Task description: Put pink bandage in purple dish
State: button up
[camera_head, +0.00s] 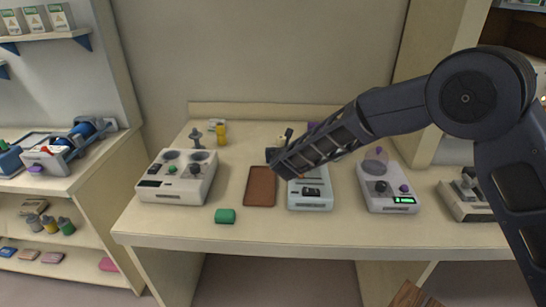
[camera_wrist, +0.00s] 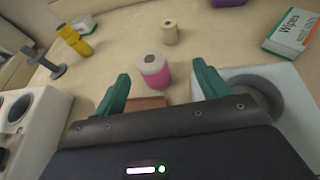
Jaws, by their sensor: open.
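The pink bandage (camera_wrist: 155,78) is an upright roll with a pale top and a dark core, standing on the table in the wrist view. My gripper (camera_wrist: 161,73) is open, its green fingers on either side of the roll's position in the picture, with the roll apparently just beyond them. In the head view my gripper (camera_head: 273,158) hangs over the table and the pink roll is hidden behind it. A purple thing, probably the purple dish (camera_wrist: 228,3), is cut off at the top of the wrist view. Part of it shows behind my arm in the head view (camera_head: 312,125).
A cream roll (camera_wrist: 169,33) stands behind the pink one. A wipes box (camera_wrist: 291,34), a yellow bottle (camera_wrist: 74,40) and a grey stamp-like object (camera_wrist: 45,62) stand around. A brown pad (camera_head: 261,187), a green block (camera_head: 225,216) and white devices (camera_head: 178,178) occupy the front.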

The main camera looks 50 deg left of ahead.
jog(key=shift+s+a+f+n, duration=0.3)
jog(key=shift+s+a+f, duration=0.1)
jog(key=shift+s, duration=0.25)
jog(key=shift+a+f, duration=0.2)
jog(key=shift+a, duration=0.05)
jog(key=shift+x, duration=5.1)
jog(key=shift+s, duration=0.1)
jog(key=shift+c, duration=0.2)
jog(key=c, duration=1.1)
notch_tip(320, 180, up, 20)
